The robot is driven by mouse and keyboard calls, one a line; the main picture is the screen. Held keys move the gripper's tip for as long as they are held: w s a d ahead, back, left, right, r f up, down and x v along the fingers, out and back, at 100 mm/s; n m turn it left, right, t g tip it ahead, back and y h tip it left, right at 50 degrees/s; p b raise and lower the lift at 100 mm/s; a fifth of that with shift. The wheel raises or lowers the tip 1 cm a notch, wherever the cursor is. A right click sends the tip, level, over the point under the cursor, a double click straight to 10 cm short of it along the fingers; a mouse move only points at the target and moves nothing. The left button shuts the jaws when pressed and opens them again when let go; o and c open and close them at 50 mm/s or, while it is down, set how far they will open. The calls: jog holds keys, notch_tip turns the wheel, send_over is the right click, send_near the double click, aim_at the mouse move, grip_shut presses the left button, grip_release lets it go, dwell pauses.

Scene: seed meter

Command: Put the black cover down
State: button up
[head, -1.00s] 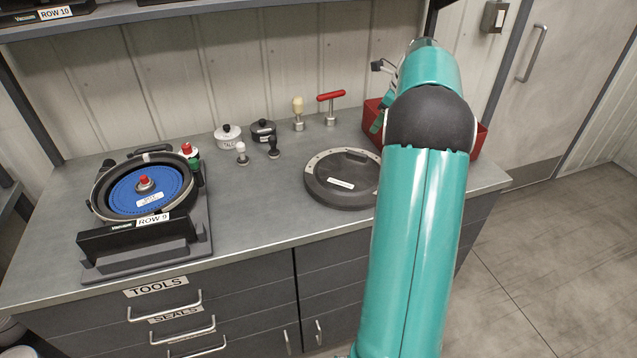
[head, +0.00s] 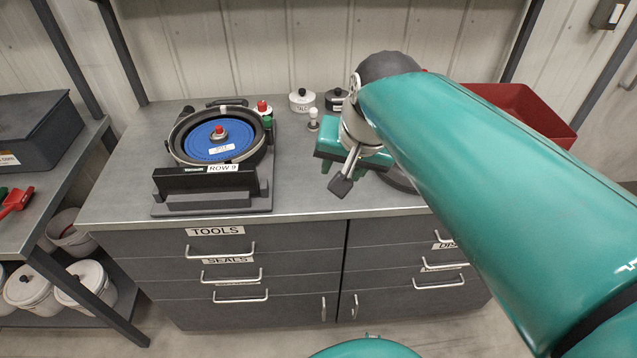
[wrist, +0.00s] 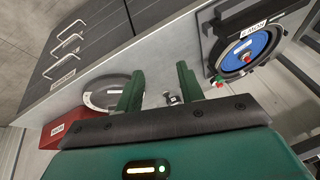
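The black cover (wrist: 101,98), a round dark disc with a paler rim and a white label, lies flat on the grey workbench. In the head view only a sliver of the cover (head: 398,181) shows, as my arm hides the rest. My gripper (wrist: 158,86) is open, with its two green fingers apart and nothing between them. It is above the bench, apart from the cover, which shows left of and partly behind the left finger. The seed meter (head: 187,128) with its blue disc (head: 217,141) stands uncovered on the bench's left side.
A red bin (head: 520,105) stands at the bench's right end. A white pot (head: 302,100), a dark pot (head: 336,99) and a small white-topped tool (head: 313,120) stand behind my gripper. Bare bench (head: 298,190) lies between the meter and my gripper.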

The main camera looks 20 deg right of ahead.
jog(key=s+a+f+n, duration=0.3)
jog(key=s+a+n, duration=0.1)
jog(key=s+n, duration=0.1)
jog(key=shift+s+f+n+t, duration=0.4)
jog(key=shift+s, duration=0.2)
